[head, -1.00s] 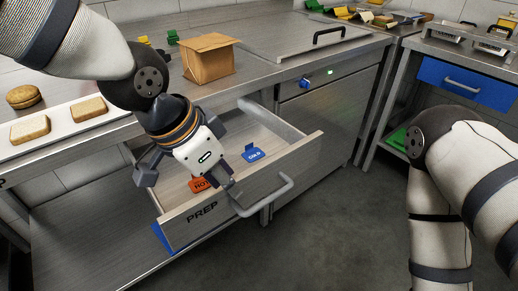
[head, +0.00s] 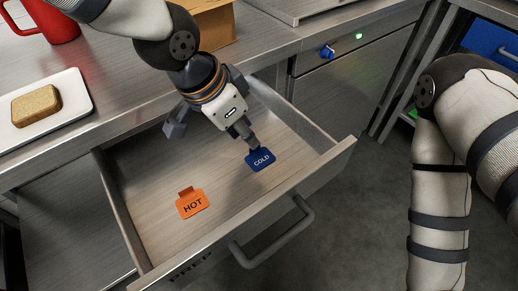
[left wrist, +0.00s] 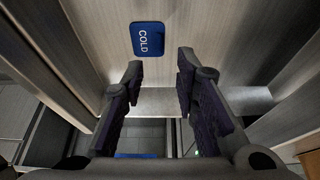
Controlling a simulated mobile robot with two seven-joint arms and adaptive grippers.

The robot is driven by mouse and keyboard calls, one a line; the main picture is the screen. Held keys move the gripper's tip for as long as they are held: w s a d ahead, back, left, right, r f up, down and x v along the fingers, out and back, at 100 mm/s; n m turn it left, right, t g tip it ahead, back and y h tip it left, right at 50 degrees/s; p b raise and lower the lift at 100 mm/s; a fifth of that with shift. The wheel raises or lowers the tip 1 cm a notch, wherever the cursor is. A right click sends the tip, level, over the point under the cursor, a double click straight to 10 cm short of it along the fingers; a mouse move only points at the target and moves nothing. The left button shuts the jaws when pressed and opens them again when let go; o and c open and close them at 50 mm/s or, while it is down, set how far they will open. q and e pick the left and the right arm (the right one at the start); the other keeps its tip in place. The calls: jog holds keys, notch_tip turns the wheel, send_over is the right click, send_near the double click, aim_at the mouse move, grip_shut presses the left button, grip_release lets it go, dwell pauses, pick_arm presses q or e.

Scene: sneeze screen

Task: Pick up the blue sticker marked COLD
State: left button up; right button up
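The blue sticker marked COLD (head: 261,159) lies on the floor of the open drawer (head: 150,180), right of the middle. It has a small raised tab at its back edge. In the left wrist view the blue sticker (left wrist: 147,39) lies beyond the fingertips, near the top. My left gripper (head: 212,138) is open and empty over the drawer. One finger overlaps the sticker's tab in the head view; I cannot tell whether they touch. The orange sticker marked HOT (head: 192,203) lies to the left, clear of the gripper. My right gripper is outside the views.
The drawer's side walls and front with its bar handle (head: 275,235) surround the stickers. Above the drawer, the steel counter (head: 120,110) holds a white tray (head: 75,85) with bread, a red mug (head: 48,22) and a cardboard bag (head: 216,28).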

aim_at(260, 156)
pick_arm(q)
jog(key=shift+w+d+f, duration=0.15)
jog(key=shift+f, duration=0.35)
jog(key=x, duration=0.4)
jog(key=shift+f+b, duration=0.15)
jog(key=shift+b, duration=0.25)
jog(key=shift+d+f, duration=0.1)
jog(key=shift+f, duration=0.15)
jog(key=shift+r, duration=0.15)
jog(key=shift+c, duration=0.6)
grip_shut()
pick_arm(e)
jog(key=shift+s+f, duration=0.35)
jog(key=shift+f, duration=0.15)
